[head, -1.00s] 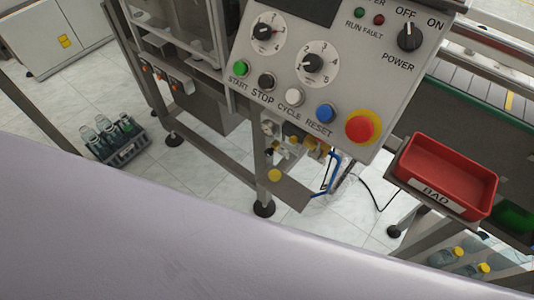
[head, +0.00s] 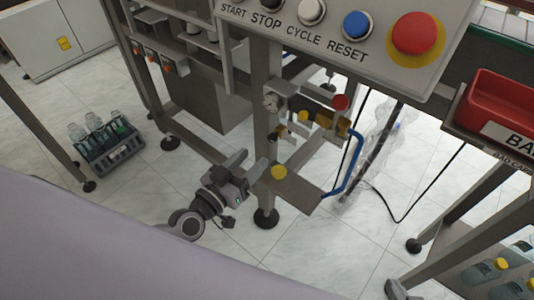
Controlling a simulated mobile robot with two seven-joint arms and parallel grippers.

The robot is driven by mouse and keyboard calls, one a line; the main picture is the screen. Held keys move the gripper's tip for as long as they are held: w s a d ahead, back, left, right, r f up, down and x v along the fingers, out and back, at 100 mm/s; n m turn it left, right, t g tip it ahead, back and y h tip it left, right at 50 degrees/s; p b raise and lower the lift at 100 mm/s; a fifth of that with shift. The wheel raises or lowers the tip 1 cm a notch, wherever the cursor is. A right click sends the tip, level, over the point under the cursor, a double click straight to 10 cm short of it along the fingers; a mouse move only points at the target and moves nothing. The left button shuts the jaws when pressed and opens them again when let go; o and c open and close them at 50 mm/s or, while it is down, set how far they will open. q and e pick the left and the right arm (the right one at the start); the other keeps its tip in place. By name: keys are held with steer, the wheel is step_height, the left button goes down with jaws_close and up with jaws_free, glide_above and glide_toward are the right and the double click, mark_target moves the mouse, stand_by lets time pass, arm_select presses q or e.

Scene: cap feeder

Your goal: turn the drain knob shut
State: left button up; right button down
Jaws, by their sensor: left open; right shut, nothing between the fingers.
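I cannot tell for sure which part is the drain knob. A yellow round piece (head: 279,172) shows lower, at the metal plate. My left gripper (head: 242,188) is open, left of the post and below the air unit, apart from its fittings.
The control panel (head: 345,25) with its red stop button overhangs the air unit. A blue hose (head: 350,165) and a black cable (head: 425,190) hang at its right. A red bin (head: 490,108) is at the right. A bottle crate (head: 112,150) stands on the floor at left.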

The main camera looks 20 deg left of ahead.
mark_target(271, 140)
arm_select(q)
steer(key=shift+b+x, duration=0.4)
steer(key=shift+x, duration=3.25)
steer(key=shift+a, duration=0.1)
jaws_close()
